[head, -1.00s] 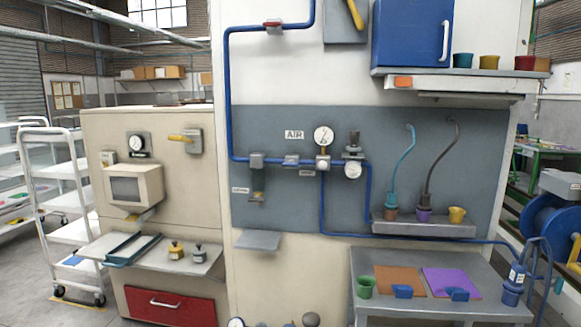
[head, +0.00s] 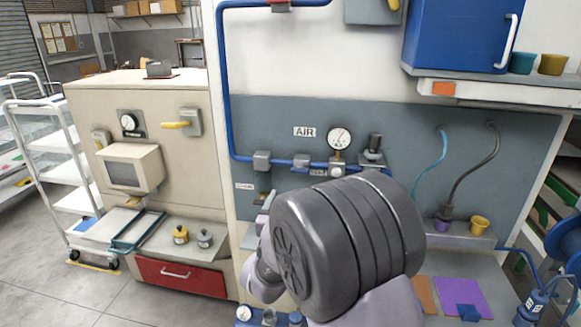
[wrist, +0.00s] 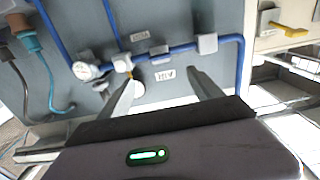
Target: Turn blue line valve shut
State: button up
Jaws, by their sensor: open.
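The blue pipe (head: 228,80) comes down the wall and runs across the grey panel. A grey fitting with a small yellow part (head: 338,160) sits on it below the round gauge (head: 340,138); in the wrist view the yellow part (wrist: 127,66) looks like a short lever. A red part (head: 280,3) on the upper pipe is cut by the top edge. I cannot tell which is the blue line valve.
A blue cabinet (head: 460,35) over a shelf (head: 500,92) is at the upper right. A beige cabinet with a yellow lever (head: 175,125) stands left. Cups and hoses are on a ledge right of my arm. Floor is clear at lower left.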

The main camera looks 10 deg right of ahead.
aim_at(299, 172)
jog(key=x, duration=1.3)
jog(key=shift+w+d+f+p, duration=0.1)
jog(key=shift+w+f+p, duration=0.05)
jog(key=shift+w+p, duration=0.15)
jog(key=c, duration=1.4)
